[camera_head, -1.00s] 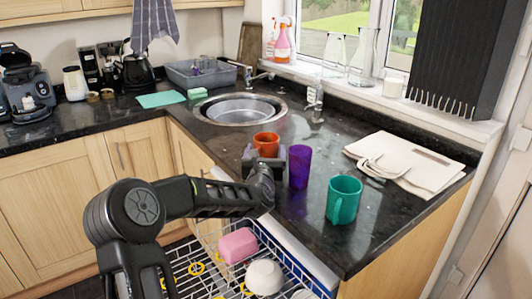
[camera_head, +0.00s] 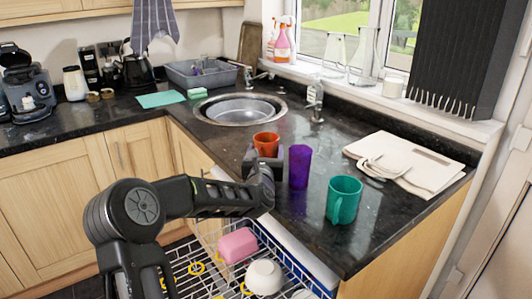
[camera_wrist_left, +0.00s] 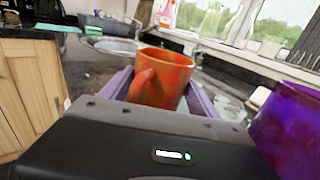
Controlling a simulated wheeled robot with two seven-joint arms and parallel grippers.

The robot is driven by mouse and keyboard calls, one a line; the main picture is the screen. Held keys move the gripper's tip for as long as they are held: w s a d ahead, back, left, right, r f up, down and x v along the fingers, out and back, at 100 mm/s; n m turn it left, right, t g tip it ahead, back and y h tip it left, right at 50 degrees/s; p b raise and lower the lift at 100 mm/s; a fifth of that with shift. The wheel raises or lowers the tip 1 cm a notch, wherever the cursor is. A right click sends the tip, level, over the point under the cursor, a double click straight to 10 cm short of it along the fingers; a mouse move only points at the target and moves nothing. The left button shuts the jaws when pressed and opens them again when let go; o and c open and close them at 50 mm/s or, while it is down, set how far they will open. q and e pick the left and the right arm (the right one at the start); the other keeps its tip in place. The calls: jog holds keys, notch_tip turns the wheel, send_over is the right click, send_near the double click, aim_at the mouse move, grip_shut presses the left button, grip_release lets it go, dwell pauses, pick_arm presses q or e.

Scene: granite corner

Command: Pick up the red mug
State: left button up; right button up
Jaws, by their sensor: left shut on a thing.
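The red mug (camera_head: 266,141), orange-red in colour, is upright at the counter's front edge, near the sink. My left gripper (camera_head: 264,163) is shut on it from the front, and its jaws hide the mug's lower part in the head view. In the left wrist view the mug (camera_wrist_left: 165,78) sits between the two fingers (camera_wrist_left: 160,95), with its handle toward the left and near side. I cannot tell whether its base touches the counter. My right gripper is not in view.
A purple cup (camera_head: 300,166) stands close to the right of my left gripper; a teal mug (camera_head: 344,199) stands farther right. A dish rack (camera_head: 292,262) with a pink item (camera_head: 238,244) and a white bowl (camera_head: 264,276) lies below. The sink (camera_head: 240,108) is behind.

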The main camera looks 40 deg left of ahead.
pick_arm(q)
notch_tip(320, 180, up, 10)
dwell(0.6)
dwell(0.9)
